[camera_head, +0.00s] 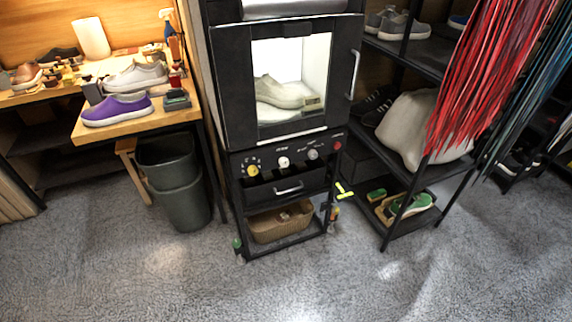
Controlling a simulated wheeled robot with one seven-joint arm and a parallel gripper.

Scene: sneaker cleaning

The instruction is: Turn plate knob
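A black cabinet machine (228,100) stands in the middle of the head view, with a lit window showing a pale shoe (278,93) inside. Its control panel below the door carries a yellow knob (252,170), a white knob (284,162), a grey knob (313,154) and a small red button (338,146). The labels are too small to read, so I cannot tell which one is the plate knob. The door is shut, with a vertical handle (354,74) at its right. My gripper is not in view.
A wooden table (160,122) with a purple shoe (116,109) and a dark bin (180,180) stand at left. A black shelf rack (412,226) and hanging red strands (485,75) stand at right. The grey carpet (290,285) in front is clear.

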